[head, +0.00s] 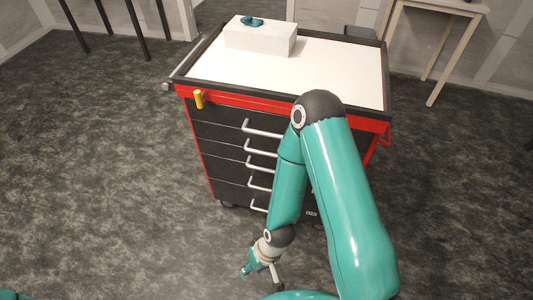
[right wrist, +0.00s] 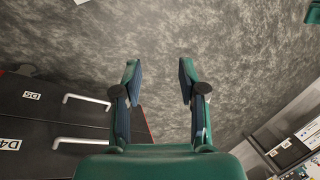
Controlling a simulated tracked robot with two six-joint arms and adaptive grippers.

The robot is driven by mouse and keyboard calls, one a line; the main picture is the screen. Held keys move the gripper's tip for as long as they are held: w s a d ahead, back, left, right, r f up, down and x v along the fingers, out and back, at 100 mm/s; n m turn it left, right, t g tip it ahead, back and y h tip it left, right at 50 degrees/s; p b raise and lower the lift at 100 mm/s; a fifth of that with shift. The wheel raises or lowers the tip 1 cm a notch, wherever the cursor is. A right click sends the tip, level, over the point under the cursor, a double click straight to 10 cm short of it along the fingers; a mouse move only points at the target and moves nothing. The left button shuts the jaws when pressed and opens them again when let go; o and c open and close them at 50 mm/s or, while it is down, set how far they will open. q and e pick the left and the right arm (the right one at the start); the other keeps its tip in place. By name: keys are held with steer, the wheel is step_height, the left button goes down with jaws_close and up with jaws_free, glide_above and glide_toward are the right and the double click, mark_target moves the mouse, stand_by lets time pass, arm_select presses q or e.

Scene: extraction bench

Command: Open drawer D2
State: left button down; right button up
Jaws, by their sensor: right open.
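The drawer cabinet (head: 230,165) is a dark cart with a red frame and a stack of drawers with silver bar handles. All drawers look shut. The second handle from the top (head: 261,148) shows beside my right arm; no D2 label is readable, and my arm hides the drawers' right part. In the right wrist view, the D5 label (right wrist: 32,96) and D4 label (right wrist: 10,144) show beside two handles. My right gripper (head: 262,277) is open and empty, low in front of the cabinet; its two fingers (right wrist: 158,85) stand apart over floor. My left gripper is not seen.
A white box (head: 260,40) with a teal item (head: 252,21) stands on the white cabinet top (head: 340,70). A yellow piece (head: 198,99) sits at the front left corner. Tables stand behind on both sides. The floor (head: 100,180) left of the cabinet is clear.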

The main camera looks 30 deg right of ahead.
steer(key=w+d+f+m+t+h+b, duration=0.1)
steer(key=w+d+f+m+t+b, duration=0.15)
steer(key=w+b, duration=0.55)
steer(key=m+t+h+b, duration=1.05)
steer(key=m+b, duration=0.95)
steer(key=b, duration=0.2)
glide_toward(268, 153)
steer(key=shift+t+y, duration=0.25)
steer(key=shift+t, duration=0.15)
steer(key=shift+s+d+f+b+x, duration=0.1)
steer(key=shift+f+b+x, duration=0.1)
steer(key=shift+x, duration=1.55)
steer(key=shift+s+d+f+b+x, duration=0.15)
steer(key=shift+f+x, duration=0.1)
steer(key=shift+x, duration=1.45)
steer(key=shift+a+f+b+x, duration=0.1)
steer(key=shift+f+b+x, duration=0.1)
steer(key=shift+x, duration=1.55)
